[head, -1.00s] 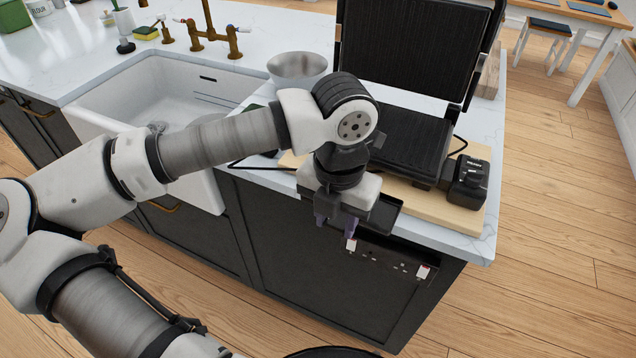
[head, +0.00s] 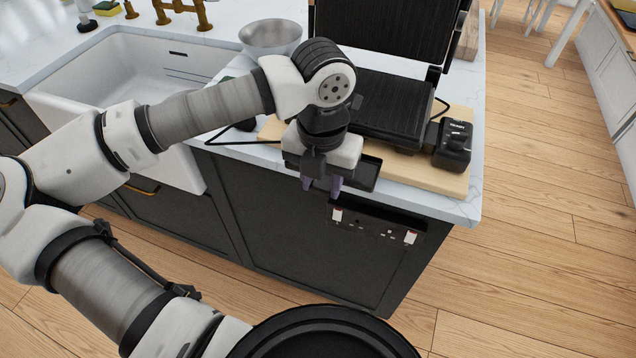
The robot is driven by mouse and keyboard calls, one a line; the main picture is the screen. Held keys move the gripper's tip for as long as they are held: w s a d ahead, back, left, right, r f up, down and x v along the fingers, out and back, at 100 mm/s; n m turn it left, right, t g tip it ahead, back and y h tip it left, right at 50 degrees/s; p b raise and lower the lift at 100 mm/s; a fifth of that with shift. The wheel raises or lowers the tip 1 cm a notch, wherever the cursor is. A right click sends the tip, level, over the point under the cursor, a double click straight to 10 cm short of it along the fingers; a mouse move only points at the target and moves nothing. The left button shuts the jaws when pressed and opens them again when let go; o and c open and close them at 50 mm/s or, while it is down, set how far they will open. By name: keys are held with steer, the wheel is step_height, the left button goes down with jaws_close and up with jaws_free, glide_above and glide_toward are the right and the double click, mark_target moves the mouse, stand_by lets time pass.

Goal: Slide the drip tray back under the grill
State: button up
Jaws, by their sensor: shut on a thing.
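The black drip tray (head: 367,173) lies at the counter's front edge, in front of the grill, with its near side past the edge. My gripper (head: 321,185) points down at the tray's near left side. Its purple-tipped fingers are shut on the tray; the grip itself is mostly hidden by my wrist. The black grill (head: 393,106) stands open on a wooden board (head: 428,180), its ribbed lid (head: 385,28) raised. My wrist hides the tray's left part and the grill's left front corner.
A black box (head: 452,145) sits at the grill's right. A metal bowl (head: 270,37) and a white sink (head: 150,70) are to the left. A socket panel (head: 375,226) is on the cabinet front below the tray. A black cable lies on the counter left of my wrist.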

steer(key=shift+w+d+p, duration=0.15)
steer(key=shift+w+d, duration=0.1)
steer(key=shift+w, duration=0.45)
steer(key=shift+w+d+p, duration=0.2)
steer(key=shift+w, duration=0.45)
steer(key=shift+w+d+p, duration=0.15)
steer(key=shift+w+d, duration=0.1)
steer(key=shift+w, duration=0.45)
steer(key=shift+w+f+b, duration=0.15)
steer(key=shift+w+b, duration=0.1)
steer(key=shift+b, duration=0.05)
steer(key=shift+w+d+b, duration=0.3)
steer(key=shift+w+b, duration=0.05)
steer(key=shift+w, duration=0.5)
steer(key=shift+w+d+b, duration=0.3)
steer(key=shift+w, duration=0.55)
steer(key=shift+w+d+b, duration=0.3)
steer(key=shift+w+b, duration=0.05)
steer(key=shift+w, duration=0.5)
steer(key=o, duration=1.1)
steer(key=shift+c, duration=0.2)
step_height(320, 180, up, 14)
steer(key=b, duration=0.2)
